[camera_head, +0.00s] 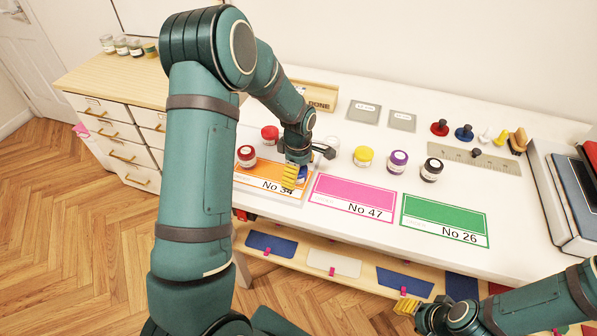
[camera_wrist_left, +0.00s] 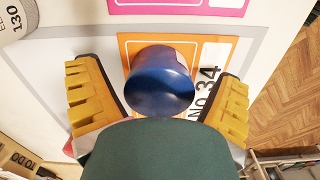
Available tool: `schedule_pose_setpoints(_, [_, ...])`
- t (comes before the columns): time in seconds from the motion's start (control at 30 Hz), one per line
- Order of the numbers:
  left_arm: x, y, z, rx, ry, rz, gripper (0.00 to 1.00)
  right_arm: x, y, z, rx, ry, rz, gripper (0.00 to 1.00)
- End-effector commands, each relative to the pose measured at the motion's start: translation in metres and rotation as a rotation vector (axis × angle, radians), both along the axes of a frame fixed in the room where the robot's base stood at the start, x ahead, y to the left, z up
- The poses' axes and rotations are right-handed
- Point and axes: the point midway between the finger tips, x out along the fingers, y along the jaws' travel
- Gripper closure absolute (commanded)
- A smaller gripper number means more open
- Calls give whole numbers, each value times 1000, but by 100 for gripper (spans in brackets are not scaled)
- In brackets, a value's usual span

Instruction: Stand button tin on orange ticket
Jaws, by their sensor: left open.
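The orange ticket (camera_head: 262,176), marked No 34, lies at the left of the row of tickets on the white table; it also shows in the left wrist view (camera_wrist_left: 128,44). A blue button tin (camera_head: 302,173) is over the ticket, mostly hidden by my gripper in the head view. In the left wrist view the blue tin (camera_wrist_left: 160,80) appears upright on the ticket. My left gripper (camera_wrist_left: 158,108) is open, one finger on each side of the tin with gaps between. My right gripper (camera_head: 406,307) is low at the table's front, its jaws unclear.
A pink ticket (camera_head: 354,194) and a green ticket (camera_head: 445,216) lie to the right. Red (camera_head: 246,156), yellow (camera_head: 363,157), purple (camera_head: 398,162) and black (camera_head: 432,169) tins stand behind the tickets. A ruler (camera_head: 460,158) lies farther right. Several cards lie on a shelf (camera_head: 370,272) below.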

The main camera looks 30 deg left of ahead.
Motion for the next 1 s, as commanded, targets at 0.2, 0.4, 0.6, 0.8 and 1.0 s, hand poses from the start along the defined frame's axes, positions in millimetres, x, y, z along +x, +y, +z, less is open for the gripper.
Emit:
schedule_pose_setpoints(0.2, [1, 0, 10, 0, -4, 0, 8, 1, 0, 4, 0, -3, -2, 53])
schedule_pose_setpoints(0.4, [1, 0, 47, 0, -6, 0, 8, 3, 0, 8, -2, -6, -4, 53])
schedule_pose_setpoints(0.6, [1, 0, 88, 0, -5, 0, 8, 4, -1, 13, -2, -10, -8, 53])
schedule_pose_setpoints(0.8, [0, 1, 115, 0, -2, 0, 8, 6, -1, 16, -3, -12, -10, 53])
schedule_pose_setpoints(1.0, [0, 1, 123, 0, -1, -1, 8, 6, -1, 17, -3, -13, -10, 53])
